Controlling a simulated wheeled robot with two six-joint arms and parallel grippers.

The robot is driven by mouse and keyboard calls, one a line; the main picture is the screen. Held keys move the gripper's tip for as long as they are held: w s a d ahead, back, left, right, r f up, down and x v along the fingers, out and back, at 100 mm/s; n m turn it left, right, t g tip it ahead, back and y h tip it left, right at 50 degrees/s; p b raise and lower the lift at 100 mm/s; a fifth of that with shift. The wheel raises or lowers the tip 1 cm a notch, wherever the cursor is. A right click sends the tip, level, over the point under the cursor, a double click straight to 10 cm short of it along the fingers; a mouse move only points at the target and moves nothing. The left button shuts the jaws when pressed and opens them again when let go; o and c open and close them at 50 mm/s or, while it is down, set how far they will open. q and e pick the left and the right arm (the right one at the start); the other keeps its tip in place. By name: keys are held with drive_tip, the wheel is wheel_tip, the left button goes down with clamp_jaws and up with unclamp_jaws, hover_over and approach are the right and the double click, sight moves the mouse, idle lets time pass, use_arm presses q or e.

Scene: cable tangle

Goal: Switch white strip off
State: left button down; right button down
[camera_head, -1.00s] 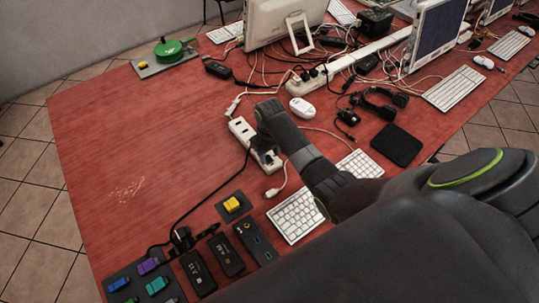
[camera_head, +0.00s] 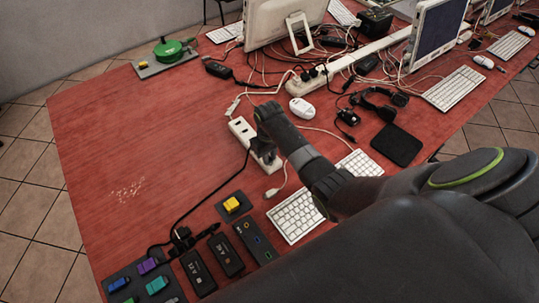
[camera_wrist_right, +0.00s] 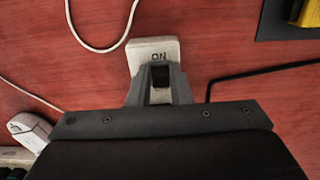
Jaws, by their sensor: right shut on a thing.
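The white strip (camera_head: 240,131) lies on the red table left of the white keyboard. Its near end shows in the right wrist view (camera_wrist_right: 154,50) with the letters ON and a dark switch (camera_wrist_right: 160,74) beside them. My right gripper (camera_head: 266,155) points down over this end. In the right wrist view its fingers (camera_wrist_right: 160,88) stand either side of the strip at the dark switch, shut on the strip. My left gripper is not in view.
The keyboard (camera_head: 296,216) and white mouse (camera_head: 302,108) lie close to my right arm. A yellow block on a dark plate (camera_head: 232,204) and black boxes (camera_head: 225,255) stand in front. A loose white cable (camera_head: 282,186) lies beside the strip.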

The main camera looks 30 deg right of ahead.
drive_tip(key=shift+w+r+g, duration=0.1)
drive_tip(key=shift+w+g, duration=0.1)
drive_tip(key=shift+g, duration=0.3)
drive_tip(key=shift+w+g, duration=0.1)
drive_tip(key=shift+g, duration=0.2)
drive_tip(key=shift+w+g+b, duration=0.2)
drive_tip(key=shift+g+b, duration=0.5)
drive_tip(key=shift+g+h, duration=0.3)
drive_tip(key=c, duration=1.3)
unclamp_jaws()
